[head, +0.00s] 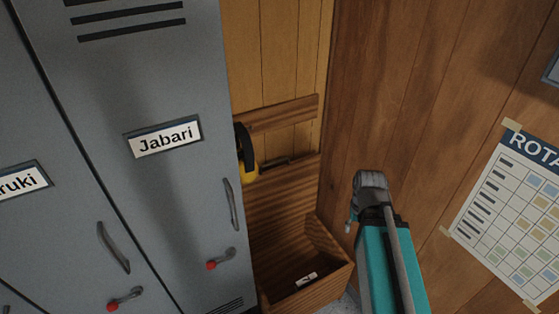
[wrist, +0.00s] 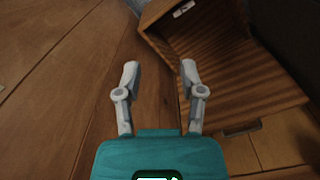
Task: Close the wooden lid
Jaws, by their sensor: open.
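The wooden lid (head: 285,207) is brown and striped. It stands open, tilted up at the back of a wooden box (head: 325,285) against the wall. A dark handle (head: 275,163) shows at its upper edge. The wrist view shows the lid (wrist: 238,82) to the right of my gripper, and the handle (wrist: 241,130) near its lower edge. My gripper (wrist: 159,72) is open and empty, with its two grey fingers apart. It appears to the right of the lid and box in the head view, not touching the lid. The lid's left side is hidden by a locker.
Grey lockers (head: 150,215) stand close on the left, with handles and red-tipped latches. A yellow and black item (head: 246,160) hangs beside a wall rail (head: 283,114). A small white label (head: 306,279) shows inside the box. A wooden wall with a rota sheet (head: 510,205) stands on the right.

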